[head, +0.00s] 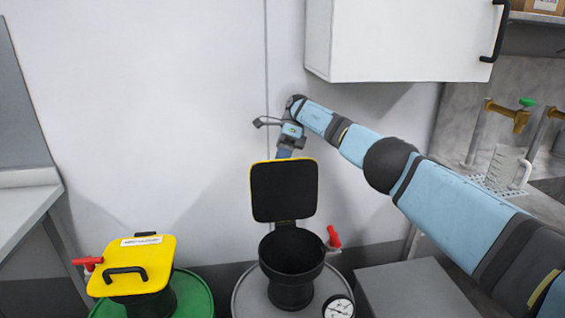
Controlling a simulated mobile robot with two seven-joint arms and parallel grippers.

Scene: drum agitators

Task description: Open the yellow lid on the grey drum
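The yellow lid (284,190) on the grey drum (252,296) stands raised, about upright, hinged at the back of a black round opening (292,250). Its dark underside faces me and only a thin yellow rim shows. My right arm reaches in from the right, and its gripper (285,152) points down at the lid's top edge. The fingertips are partly hidden behind the lid, so I cannot tell whether they touch it or are shut. My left gripper is not in view.
A green drum (194,298) with a shut yellow lid (140,262) and black handle stands at the left. A red valve handle (334,237) and a gauge (338,307) sit by the grey drum. A grey box (415,290) is at the right. A white cabinet (400,40) hangs above.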

